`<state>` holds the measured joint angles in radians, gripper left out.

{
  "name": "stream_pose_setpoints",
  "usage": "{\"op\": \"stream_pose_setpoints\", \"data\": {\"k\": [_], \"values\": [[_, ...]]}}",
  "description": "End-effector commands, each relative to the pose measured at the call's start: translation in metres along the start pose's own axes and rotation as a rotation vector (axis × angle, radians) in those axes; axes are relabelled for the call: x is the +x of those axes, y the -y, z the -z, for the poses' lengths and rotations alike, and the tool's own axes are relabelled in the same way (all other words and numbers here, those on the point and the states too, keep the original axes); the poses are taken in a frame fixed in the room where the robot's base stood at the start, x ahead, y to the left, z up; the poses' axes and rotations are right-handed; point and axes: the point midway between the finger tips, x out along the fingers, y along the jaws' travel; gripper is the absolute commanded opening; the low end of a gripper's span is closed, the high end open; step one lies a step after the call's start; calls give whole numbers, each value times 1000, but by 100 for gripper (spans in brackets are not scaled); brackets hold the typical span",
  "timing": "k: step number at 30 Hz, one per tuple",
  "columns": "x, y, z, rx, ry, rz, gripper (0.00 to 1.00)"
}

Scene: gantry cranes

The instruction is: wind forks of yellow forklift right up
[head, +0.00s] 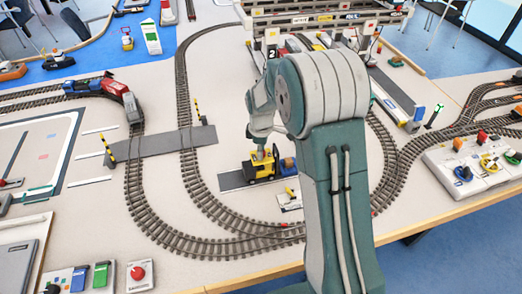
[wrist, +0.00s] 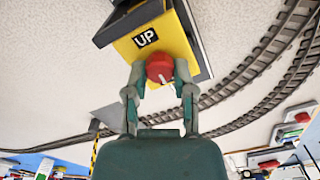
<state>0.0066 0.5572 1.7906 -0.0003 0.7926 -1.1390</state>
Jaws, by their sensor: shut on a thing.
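In the wrist view the yellow forklift body (wrist: 168,38) carries a black label reading "UP". Below the label is a red knob (wrist: 160,68) with a white pointer mark. My gripper (wrist: 160,80) has one finger on each side of the red knob and is shut on it. In the head view my gripper (head: 262,152) is at the forklift's top, small and partly hidden by my arm. The forks cannot be made out clearly.
Curved railway track (head: 150,215) loops around the forklift. A gantry crane (head: 310,20) stands behind. A control box with coloured knobs (head: 470,165) is at the right. A red and blue train (head: 105,90) is at the left.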

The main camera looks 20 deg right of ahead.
Motion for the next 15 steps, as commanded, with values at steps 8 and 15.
{"op": "stream_pose_setpoints", "data": {"k": [8, 15], "values": [[2, 1, 0, 177, 2, 4, 0], [2, 2, -1, 402, 3, 5, 0]]}}
